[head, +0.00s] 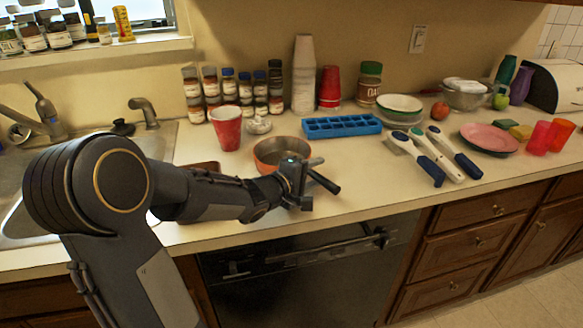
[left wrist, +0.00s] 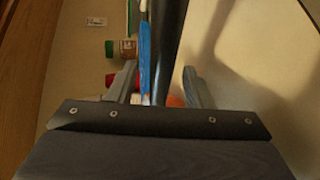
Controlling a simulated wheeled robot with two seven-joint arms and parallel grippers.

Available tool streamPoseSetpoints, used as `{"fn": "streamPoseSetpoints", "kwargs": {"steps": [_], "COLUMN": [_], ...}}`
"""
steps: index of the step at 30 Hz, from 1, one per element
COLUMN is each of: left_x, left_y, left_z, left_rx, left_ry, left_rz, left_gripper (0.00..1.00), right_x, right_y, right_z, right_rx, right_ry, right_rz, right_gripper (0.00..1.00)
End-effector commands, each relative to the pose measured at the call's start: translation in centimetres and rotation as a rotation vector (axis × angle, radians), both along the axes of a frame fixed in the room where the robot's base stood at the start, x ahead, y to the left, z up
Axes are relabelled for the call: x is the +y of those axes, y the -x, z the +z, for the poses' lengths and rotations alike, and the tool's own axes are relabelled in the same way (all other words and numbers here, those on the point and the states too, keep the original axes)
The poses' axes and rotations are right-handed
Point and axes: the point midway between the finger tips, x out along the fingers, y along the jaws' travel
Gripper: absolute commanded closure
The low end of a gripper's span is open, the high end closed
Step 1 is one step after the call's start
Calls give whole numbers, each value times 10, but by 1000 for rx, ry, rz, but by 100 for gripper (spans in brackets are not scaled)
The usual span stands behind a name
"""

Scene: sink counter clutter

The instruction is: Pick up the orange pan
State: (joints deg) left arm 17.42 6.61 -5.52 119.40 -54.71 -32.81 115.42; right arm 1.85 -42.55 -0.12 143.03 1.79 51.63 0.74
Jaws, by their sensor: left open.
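The orange pan (head: 268,150) sits on the counter near its front edge, right of the sink. Its outside is orange, its inside is greyish, and its dark handle (head: 325,182) points to the front right. My left gripper (head: 304,180) is at the handle in the head view, and my arm hides part of the pan. In the left wrist view the dark handle (left wrist: 168,45) runs between the two open fingers (left wrist: 160,78), and a bit of orange shows low between them. I cannot tell whether a finger touches the handle. My right gripper is not in view.
A red cup (head: 227,128) stands behind and left of the pan. A blue ice tray (head: 342,126) lies behind and right. Several white-and-blue utensils (head: 440,155) lie further right. The sink (head: 15,175) is at left. The counter front right of the handle is clear.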

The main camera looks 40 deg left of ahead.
Motion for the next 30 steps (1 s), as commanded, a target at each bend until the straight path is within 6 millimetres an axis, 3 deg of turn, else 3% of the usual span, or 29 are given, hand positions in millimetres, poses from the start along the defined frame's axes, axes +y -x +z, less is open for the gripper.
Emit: {"fn": "streamPoseSetpoints", "kwargs": {"steps": [4, 14, 30], "left_x": [0, 0, 0], "left_y": [0, 1, 0], "left_z": [0, 0, 7], "left_rx": [0, 1, -5], "left_ry": [0, 0, -3], "left_rz": [0, 0, -2], "left_gripper": [57, 100, 100], "right_x": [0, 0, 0], "right_y": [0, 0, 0], "right_z": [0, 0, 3], "right_rx": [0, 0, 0], "right_ry": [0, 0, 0], "right_rz": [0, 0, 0], "right_gripper": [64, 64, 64]}}
